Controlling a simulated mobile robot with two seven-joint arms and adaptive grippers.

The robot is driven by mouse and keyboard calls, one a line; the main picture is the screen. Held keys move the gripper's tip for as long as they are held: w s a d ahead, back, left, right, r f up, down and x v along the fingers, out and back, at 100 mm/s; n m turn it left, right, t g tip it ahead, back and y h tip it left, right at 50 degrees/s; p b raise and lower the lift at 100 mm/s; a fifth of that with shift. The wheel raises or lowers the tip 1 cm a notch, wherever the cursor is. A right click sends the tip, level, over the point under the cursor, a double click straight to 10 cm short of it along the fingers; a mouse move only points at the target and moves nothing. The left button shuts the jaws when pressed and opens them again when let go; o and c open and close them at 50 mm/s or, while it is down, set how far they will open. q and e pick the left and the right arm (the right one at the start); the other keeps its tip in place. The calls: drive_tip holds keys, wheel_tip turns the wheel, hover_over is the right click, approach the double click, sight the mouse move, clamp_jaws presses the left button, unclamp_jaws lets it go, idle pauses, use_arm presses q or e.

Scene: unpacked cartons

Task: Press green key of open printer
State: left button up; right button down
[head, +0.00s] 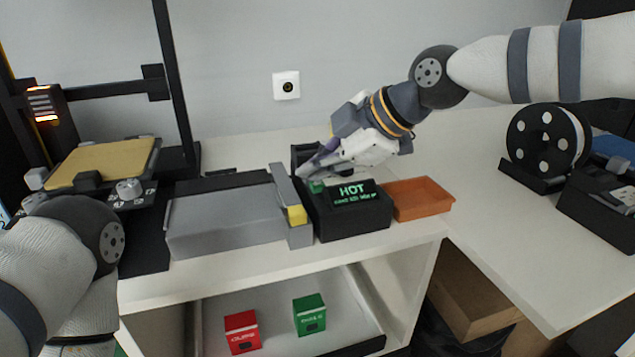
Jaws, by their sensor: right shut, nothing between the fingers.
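The green key (316,186) sits on top of a black control box (352,222), left of its lit screen reading HOT (352,192). My right gripper (307,171) is shut and empty, its fingers pointing down-left. Its tips are just above and left of the key in the picture; I cannot tell whether they touch it. The open-frame printer (176,85), with a gold bed (104,163) and a white knob (129,189), stands at the left. My left arm comes in at the lower left; its gripper is out of view.
A grey unit with a yellow block (297,215) stands left of the control box. An orange tray (418,198) lies right of it. A red box (241,332) and a green box (309,314) sit on the lower shelf. A spool (546,142) stands at the right; the right tabletop has free room.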

sight(316, 186)
drive_tip(key=shift+f, duration=0.5)
drive_tip(key=shift+r, duration=0.1)
idle(0.5)
drive_tip(key=shift+r, duration=0.9)
drive_tip(key=shift+r, duration=2.55)
